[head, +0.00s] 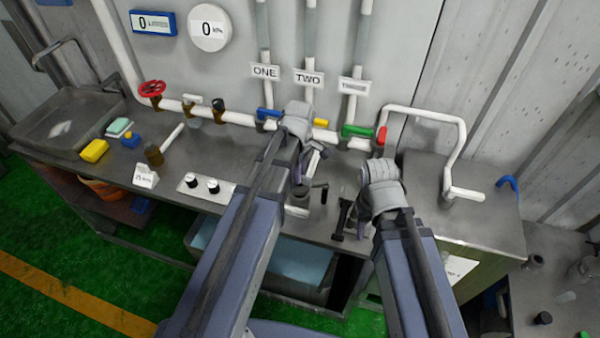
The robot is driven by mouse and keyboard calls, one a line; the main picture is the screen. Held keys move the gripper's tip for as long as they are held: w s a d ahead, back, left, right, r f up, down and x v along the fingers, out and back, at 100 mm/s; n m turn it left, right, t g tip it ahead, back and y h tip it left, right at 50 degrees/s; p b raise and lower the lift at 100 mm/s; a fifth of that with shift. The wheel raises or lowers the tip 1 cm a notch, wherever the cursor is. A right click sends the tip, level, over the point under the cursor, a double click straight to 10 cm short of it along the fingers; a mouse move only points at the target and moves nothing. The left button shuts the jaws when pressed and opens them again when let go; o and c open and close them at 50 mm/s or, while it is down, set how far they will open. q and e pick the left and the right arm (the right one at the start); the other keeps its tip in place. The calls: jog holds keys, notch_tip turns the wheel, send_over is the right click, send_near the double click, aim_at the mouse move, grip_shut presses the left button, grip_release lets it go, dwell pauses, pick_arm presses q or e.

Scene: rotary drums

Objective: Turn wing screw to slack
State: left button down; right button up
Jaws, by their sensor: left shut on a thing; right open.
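My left gripper (301,174) is over the middle of the grey bench, below the sign TWO. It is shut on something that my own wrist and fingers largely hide. I cannot make out a wing screw for certain. A pale rod-like part (314,161) shows just right of the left gripper, and a dark crank handle (321,189) stands beside it. A pale cylinder end (297,212) shows below the gripper at the bench front. My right gripper (362,225) is open at the bench's front edge, partly hidden by its wrist, just right of a black upright part (342,216).
White pipes with a red hand wheel (152,89), a blue lever (268,113) and a green valve (356,131) run along the wall. A white bent pipe (455,150) stands at the right.

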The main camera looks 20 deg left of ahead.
pick_arm(q)
jog(key=n, duration=0.4)
jog(key=shift+n, duration=0.3)
jog(key=n, duration=0.3)
jog(key=shift+n, duration=0.3)
jog(key=n, duration=0.3)
jog(key=shift+n, duration=2)
jog(key=c, duration=0.8)
grip_release()
